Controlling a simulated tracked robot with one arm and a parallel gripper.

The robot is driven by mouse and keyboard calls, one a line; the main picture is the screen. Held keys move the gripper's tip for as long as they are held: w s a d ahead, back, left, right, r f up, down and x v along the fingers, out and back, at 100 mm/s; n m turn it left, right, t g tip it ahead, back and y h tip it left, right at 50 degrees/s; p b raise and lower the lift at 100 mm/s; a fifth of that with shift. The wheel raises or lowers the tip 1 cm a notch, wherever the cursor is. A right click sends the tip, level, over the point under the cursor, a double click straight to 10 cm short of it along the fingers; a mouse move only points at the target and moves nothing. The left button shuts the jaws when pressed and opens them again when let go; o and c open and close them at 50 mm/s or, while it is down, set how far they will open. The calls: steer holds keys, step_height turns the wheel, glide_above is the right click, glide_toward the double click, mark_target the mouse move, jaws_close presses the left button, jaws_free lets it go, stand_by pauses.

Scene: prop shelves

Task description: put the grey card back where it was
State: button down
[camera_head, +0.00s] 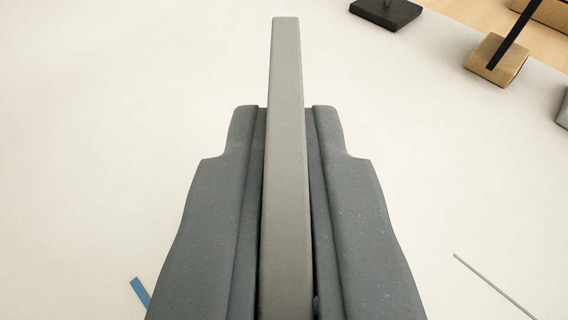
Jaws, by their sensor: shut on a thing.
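The grey card (285,70) is seen edge-on as a narrow upright grey bar in the middle of the head camera view. My gripper (284,125) is shut on it, with one dark grey finger against each side. The card's far end sticks out past the fingertips. Its near end runs down out of the bottom of the picture. The card's broad faces are hidden by the fingers and the angle.
A pale surface lies below with wide free room to the left. A black block (386,13) and a wooden block (496,60) with a dark bar stand at the upper right. A thin grey rod (494,286) lies lower right. A blue strip (140,291) shows lower left.

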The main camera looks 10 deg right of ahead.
step_height(320, 180, down, 4)
steer(key=shift+w+r+b, duration=0.1)
steer(key=shift+r+b, duration=0.05)
steer(key=shift+b, duration=0.7)
steer(key=shift+r, duration=0.1)
steer(key=c, duration=1.6)
jaws_free()
steer(key=shift+o, duration=0.2)
steer(key=p+v, duration=0.3)
steer(key=v, duration=0.9)
